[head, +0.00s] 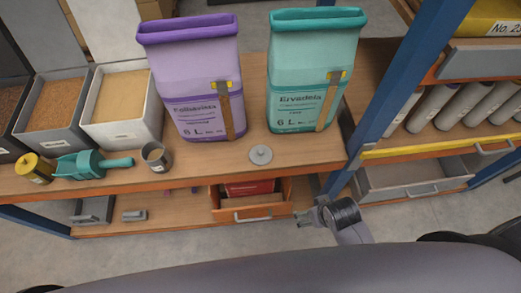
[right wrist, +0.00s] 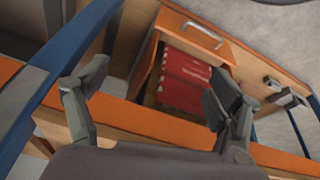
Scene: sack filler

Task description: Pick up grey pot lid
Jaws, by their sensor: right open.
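The grey pot lid (head: 260,154) is a small round disc with a knob. It lies flat on the wooden bench top (head: 215,162) near the front edge, in front of and between the purple and teal sacks. My right gripper (head: 300,218) is open and empty, lower than the bench top, in front of it and to the right of the lid. In the right wrist view its two fingers (right wrist: 155,95) are spread apart, with the bench edge and an open drawer beyond them. I cannot make out the lid in that view. My left gripper is not in view.
A purple sack (head: 195,80) and a teal sack (head: 312,75) stand behind the lid. A grey cup (head: 157,157) and teal scoop (head: 93,164) are to the left. An open drawer (head: 250,213) with red contents juts out below. A blue post (head: 395,85) rises at right.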

